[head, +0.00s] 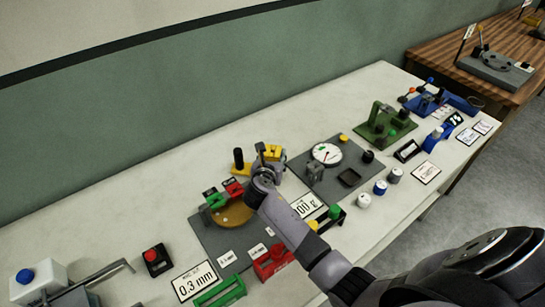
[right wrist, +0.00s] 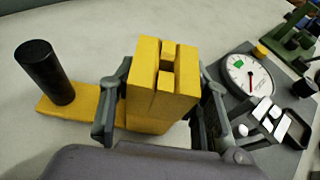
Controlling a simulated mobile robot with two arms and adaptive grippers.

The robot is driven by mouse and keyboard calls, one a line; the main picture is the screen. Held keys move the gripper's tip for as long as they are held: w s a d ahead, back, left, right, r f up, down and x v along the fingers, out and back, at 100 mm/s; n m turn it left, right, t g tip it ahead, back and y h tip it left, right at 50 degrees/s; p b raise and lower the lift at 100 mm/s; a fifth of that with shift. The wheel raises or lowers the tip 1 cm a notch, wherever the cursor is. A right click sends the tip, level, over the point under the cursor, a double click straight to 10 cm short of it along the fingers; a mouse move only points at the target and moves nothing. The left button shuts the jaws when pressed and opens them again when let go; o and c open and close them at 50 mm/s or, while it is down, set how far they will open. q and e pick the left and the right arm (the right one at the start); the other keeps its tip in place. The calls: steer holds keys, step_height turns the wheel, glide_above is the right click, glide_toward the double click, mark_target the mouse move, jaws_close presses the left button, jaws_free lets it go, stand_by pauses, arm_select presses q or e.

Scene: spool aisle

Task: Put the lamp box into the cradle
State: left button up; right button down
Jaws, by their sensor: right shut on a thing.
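My right gripper (head: 262,178) is at the back middle of the white table. In the right wrist view its fingers (right wrist: 163,105) stand on both sides of a slotted yellow block (right wrist: 163,80) and are shut on it. The block sits by a yellow base (right wrist: 70,112) with an upright black post (right wrist: 45,72); I cannot tell whether they are joined. The yellow block (head: 272,152) and black post (head: 238,158) also show in the head view. I cannot tell for sure which thing is the lamp box or which is the cradle. My left gripper is not in view.
A round dial (head: 326,153) stands on a grey plate right of the gripper. Red (head: 272,261) and green (head: 220,293) holders lie along the front edge. A black box with a red button (head: 155,259) stands at left. Bare tabletop lies behind the fixtures.

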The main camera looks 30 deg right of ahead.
steer(key=c, duration=0.9)
jaws_free()
